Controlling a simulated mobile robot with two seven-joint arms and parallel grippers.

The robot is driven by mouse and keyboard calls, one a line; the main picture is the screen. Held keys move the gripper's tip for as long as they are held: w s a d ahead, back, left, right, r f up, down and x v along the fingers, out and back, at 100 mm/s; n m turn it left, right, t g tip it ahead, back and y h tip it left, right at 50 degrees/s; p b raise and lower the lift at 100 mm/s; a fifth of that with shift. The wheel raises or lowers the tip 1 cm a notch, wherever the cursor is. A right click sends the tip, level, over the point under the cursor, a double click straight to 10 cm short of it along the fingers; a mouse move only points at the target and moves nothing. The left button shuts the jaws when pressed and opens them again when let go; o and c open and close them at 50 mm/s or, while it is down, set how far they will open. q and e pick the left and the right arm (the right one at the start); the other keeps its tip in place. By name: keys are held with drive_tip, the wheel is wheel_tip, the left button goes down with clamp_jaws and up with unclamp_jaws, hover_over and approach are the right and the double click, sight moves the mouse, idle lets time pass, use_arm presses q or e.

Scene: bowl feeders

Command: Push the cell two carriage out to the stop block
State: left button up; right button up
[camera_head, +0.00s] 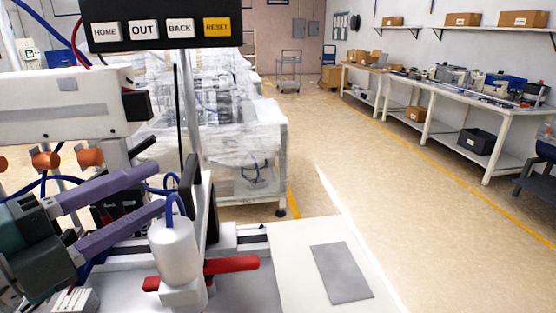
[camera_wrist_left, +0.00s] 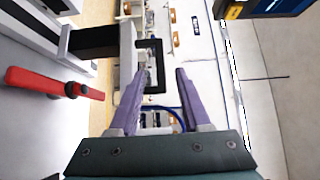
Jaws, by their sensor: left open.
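My left gripper (camera_head: 158,189) comes in from the left with two purple fingers apart. In the left wrist view its fingertips (camera_wrist_left: 162,72) point toward a black loop-shaped handle (camera_wrist_left: 151,86), whose outer bar shows between them. I cannot tell whether they touch it. The handle joins a pale block (camera_wrist_left: 126,45) beside a dark rail (camera_wrist_left: 95,42), apparently the carriage. In the head view the upright black handle (camera_head: 211,205) stands just right of the fingertips. The dark rail (camera_head: 252,239) runs right from there. I cannot clearly pick out the stop block. My right gripper is not in view.
A white cylinder (camera_head: 174,250) with a blue hose and a red lever (camera_head: 232,265) stand in front of the rail. A panel with HOME, OUT, BACK and RESET buttons (camera_head: 160,29) hangs above. A grey pad (camera_head: 341,273) lies on the clear white top at right.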

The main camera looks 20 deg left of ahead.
sight(185, 167)
use_arm(q)
drive_tip(key=p+x, duration=0.1)
drive_tip(key=x, duration=0.5)
drive_tip(key=shift+w, duration=0.15)
clamp_jaws()
idle(1.3)
